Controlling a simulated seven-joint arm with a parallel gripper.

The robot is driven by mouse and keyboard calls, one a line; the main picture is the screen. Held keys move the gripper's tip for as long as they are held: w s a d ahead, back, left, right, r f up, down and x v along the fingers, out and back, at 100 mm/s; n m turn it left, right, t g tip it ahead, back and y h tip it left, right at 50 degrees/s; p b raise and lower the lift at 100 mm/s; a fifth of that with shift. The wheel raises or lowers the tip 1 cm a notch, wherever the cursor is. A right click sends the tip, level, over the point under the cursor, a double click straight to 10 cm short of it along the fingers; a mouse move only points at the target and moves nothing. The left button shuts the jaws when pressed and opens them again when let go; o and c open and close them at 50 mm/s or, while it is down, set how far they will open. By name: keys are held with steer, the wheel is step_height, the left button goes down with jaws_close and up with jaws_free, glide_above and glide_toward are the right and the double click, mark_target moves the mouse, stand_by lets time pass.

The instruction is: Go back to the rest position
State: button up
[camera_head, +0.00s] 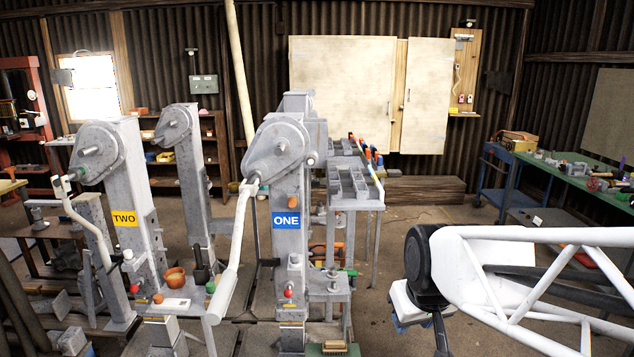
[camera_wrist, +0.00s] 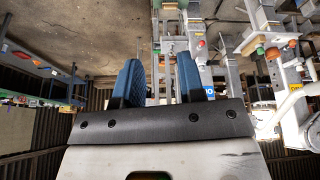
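My gripper (camera_head: 402,322) hangs at the lower right of the head view, at the end of my white truss arm, partly hidden by a black joint. In the wrist view its two blue fingers (camera_wrist: 161,80) stand apart with nothing held between them. Each stand has a round head and a pale slanting lever; the ONE lever (camera_head: 235,255) reaches down to the left.
A grey compartment tray (camera_head: 350,203) stands behind stand ONE. A green-topped workbench (camera_head: 575,172) with tools is at the right, beside a blue cart (camera_head: 497,180). Open floor (camera_head: 425,215) lies behind my gripper.

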steer(key=s+d+m+g, duration=0.1)
steer(key=s+d+m, duration=0.1)
steer(key=s, duration=0.9)
steer(key=shift+s+d+r+g, duration=0.2)
steer(key=shift+s+g, duration=0.1)
steer(key=shift+g, duration=0.1)
